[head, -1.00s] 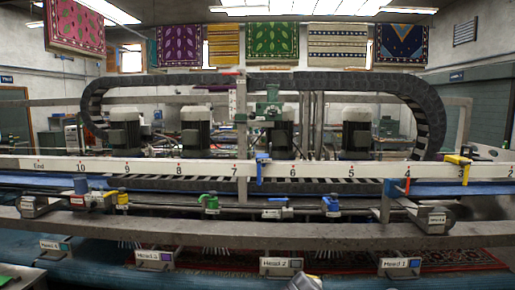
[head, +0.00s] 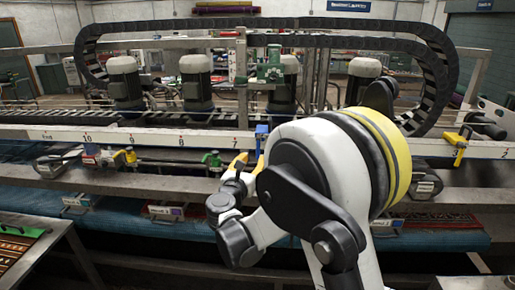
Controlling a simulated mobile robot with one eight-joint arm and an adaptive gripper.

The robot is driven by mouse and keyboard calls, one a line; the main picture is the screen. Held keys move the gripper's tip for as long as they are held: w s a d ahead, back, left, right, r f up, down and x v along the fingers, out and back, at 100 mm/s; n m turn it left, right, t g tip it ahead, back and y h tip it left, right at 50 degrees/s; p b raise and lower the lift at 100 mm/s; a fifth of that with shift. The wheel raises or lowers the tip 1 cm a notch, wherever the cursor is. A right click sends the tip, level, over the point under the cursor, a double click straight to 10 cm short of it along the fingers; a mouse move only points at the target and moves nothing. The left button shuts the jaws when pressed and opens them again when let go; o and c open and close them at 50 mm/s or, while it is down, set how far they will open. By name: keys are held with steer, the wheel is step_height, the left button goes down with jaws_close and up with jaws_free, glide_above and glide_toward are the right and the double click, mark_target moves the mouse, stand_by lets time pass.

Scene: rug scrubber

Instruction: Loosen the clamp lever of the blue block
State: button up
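The blue block (head: 262,133) sits on the white numbered rail (head: 190,138), just right of the 7 mark. Its lower part is close to my gripper, and its clamp lever is too small to make out. My gripper (head: 250,164) is in front of the rail, just below the blue block. Its two yellow fingers stand apart with a gap between them, and I see nothing held in it. I cannot tell whether a finger touches the block. My white arm with a yellow band hides the rail to the right of the block.
A yellow block (head: 455,140) sits on the rail at the right. A green valve (head: 212,158) and a yellow valve (head: 130,156) sit below the rail. The grey front beam (head: 140,187) runs across the machine. A table with a patterned rug (head: 18,240) stands at the lower left.

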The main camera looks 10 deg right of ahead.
steer(key=x, duration=0.6)
steer(key=shift+w+d+p, duration=0.1)
steer(key=shift+w+p, duration=0.05)
steer(key=shift+p, duration=0.15)
jaws_close()
